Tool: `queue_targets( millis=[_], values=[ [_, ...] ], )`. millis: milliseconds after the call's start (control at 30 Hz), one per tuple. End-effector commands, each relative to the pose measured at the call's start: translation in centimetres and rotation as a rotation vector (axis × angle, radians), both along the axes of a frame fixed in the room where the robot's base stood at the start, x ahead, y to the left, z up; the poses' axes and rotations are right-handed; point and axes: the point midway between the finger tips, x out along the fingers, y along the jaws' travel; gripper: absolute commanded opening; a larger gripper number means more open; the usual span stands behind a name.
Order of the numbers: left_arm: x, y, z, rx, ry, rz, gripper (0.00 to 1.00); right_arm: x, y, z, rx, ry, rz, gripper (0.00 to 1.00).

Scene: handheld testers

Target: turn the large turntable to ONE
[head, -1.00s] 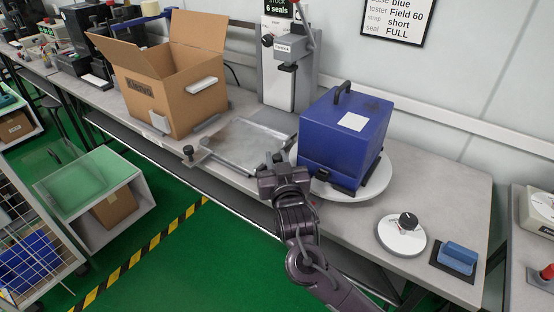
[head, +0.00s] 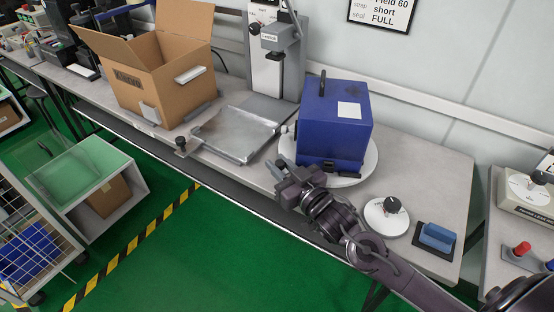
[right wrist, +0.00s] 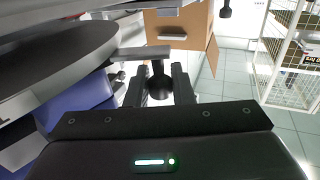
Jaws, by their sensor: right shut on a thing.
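The large turntable (head: 367,165) is a pale disc on the bench, with a big blue case (head: 332,120) on it that hides most of its top. My right gripper (head: 284,168) is at the disc's front left edge. In the right wrist view, a dark round knob (right wrist: 158,82) sits between the gripper's fingers (right wrist: 160,88), below a metal bar (right wrist: 146,53) beside the disc's rim (right wrist: 65,70). The gripper is shut on this knob. No mark reading ONE can be made out. My left gripper is not in view.
A metal tray (head: 236,137) and an open cardboard box (head: 160,85) stand left of the turntable. A small white dial with a black knob (head: 392,205) and a blue block (head: 437,236) are to its right. A grey upright press (head: 275,50) stands behind.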

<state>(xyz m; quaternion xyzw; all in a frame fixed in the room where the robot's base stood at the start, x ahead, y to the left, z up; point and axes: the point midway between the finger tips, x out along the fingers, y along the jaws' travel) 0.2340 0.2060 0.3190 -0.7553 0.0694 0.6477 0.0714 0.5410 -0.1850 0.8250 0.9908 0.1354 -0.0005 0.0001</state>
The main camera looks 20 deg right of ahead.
Motion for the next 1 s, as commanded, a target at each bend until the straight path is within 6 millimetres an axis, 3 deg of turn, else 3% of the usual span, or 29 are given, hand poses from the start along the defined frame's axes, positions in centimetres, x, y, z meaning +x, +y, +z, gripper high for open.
queue_targets(
  millis=[167, 200, 333, 667, 1000],
  values=[
    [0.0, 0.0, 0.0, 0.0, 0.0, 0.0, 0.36, 0.0, 0.0, 0.0, 0.001, -0.001, -0.003, 0.0],
    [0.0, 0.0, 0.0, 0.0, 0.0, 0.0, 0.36, 0.0, 0.0, 0.0, 0.001, -0.001, -0.003, 0.25],
    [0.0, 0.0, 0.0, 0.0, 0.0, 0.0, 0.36, 0.0, 0.0, 0.0, 0.001, -0.001, -0.003, 0.41],
    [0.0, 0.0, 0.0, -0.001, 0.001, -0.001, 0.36, -0.3, -0.1, 0.0, 0.0, 0.0, -0.002, 0.41],
    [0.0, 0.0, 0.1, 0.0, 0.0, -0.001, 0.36, -4.6, -1.3, -0.2, -0.001, 0.005, -0.002, 0.41]
  ],
)
